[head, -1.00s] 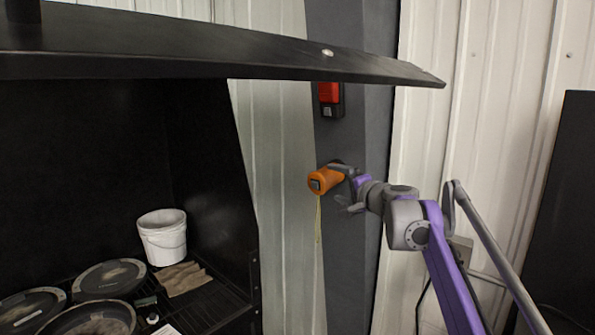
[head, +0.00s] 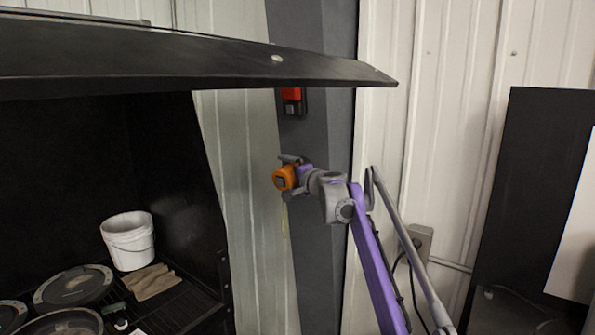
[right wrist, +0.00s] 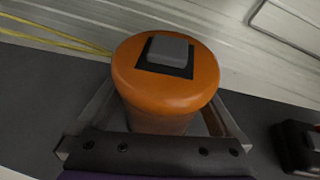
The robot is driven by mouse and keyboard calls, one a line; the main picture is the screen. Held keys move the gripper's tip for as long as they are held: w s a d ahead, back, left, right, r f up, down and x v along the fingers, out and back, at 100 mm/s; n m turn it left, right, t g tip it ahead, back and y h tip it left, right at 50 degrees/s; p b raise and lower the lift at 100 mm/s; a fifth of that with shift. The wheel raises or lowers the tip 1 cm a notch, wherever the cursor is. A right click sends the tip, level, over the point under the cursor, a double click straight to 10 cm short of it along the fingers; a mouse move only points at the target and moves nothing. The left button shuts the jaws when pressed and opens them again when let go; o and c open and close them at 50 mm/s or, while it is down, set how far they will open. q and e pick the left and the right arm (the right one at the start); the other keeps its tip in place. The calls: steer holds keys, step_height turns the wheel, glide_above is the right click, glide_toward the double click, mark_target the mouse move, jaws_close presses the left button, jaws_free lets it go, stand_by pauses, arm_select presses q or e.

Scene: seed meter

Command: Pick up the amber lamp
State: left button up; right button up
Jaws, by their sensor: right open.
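The amber lamp (head: 284,178) is a short orange cylinder with a dark square and grey button on its end. It is at the dark grey post in the head view, with a yellow cord below it. It fills the middle of the right wrist view (right wrist: 165,85). My right gripper (head: 290,180) is open, with one finger above and one below the lamp in the head view. In the right wrist view the fingers lie on both sides of it, and contact cannot be told. The lamp's far end is hidden. My left gripper is out of view.
A red and black switch box (head: 291,102) sits higher on the grey post (head: 310,60). A black hood (head: 200,62) overhangs a shelf at left with a white bucket (head: 129,240), cloth gloves (head: 150,281) and dark round discs (head: 73,286). A black panel (head: 520,200) stands at right.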

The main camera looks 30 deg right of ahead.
steer(key=shift+s, duration=0.2)
steer(key=c, duration=1.3)
steer(key=shift+r, duration=0.15)
steer(key=shift+c, duration=0.2)
steer(key=shift+s+r, duration=0.1)
steer(key=shift+r, duration=0.05)
steer(key=s+r, duration=0.7)
steer(key=s, duration=0.6)
steer(key=shift+s+a+f, duration=0.1)
steer(key=shift+s+a, duration=0.3)
steer(key=shift+a, duration=0.35)
steer(key=shift+s+a+f, duration=0.1)
steer(key=shift+s+a, duration=0.35)
steer(key=shift+a, duration=0.35)
steer(key=shift+s+a, duration=0.4)
steer(key=shift+a, duration=0.35)
